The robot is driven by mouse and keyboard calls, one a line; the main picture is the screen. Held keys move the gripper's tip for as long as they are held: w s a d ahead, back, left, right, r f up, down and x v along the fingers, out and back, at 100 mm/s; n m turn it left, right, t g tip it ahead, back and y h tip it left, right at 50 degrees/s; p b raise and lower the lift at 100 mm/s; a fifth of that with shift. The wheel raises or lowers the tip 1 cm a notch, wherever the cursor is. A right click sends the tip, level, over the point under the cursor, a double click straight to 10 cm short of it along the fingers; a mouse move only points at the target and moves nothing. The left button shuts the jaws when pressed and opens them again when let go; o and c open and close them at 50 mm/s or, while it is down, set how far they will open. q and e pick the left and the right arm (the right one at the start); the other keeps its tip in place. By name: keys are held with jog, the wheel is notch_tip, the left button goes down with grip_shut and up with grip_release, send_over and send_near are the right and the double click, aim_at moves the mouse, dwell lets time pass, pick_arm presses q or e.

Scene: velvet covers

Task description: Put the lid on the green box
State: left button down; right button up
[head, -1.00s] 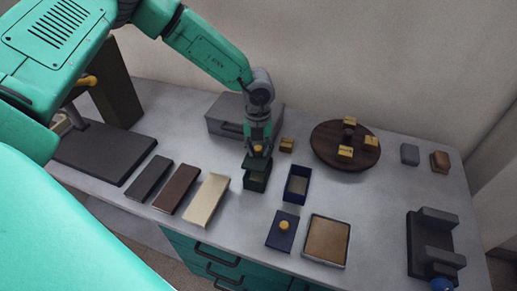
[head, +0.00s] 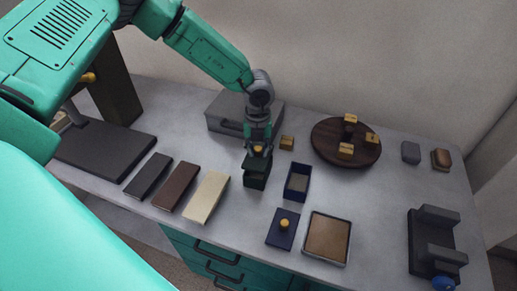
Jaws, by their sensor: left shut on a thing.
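My left gripper (head: 258,146) is shut on the yellow knob of a dark green lid (head: 257,163) and points down. The green box (head: 255,182) stands on the table directly under the lid. The lid covers most of the box's top from this angle. I cannot tell whether it rests on the rim or hangs just above it. My right gripper is not in view.
An open blue box (head: 297,182) stands close to the right, with a blue lid (head: 282,229) with a yellow knob nearer me. A tan panel (head: 205,197) lies to the left. A grey case (head: 226,112) and a round wooden tray (head: 331,152) stand behind.

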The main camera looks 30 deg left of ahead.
aim_at(258, 158)
pick_arm(q)
jog(key=shift+f+b, duration=0.95)
jog(key=shift+f, duration=0.8)
jog(key=c, duration=1.3)
grip_release()
jog(key=shift+o, duration=0.2)
jog(key=shift+r, duration=0.45)
notch_tip(258, 158, up, 11)
jog(key=shift+a+f, duration=0.1)
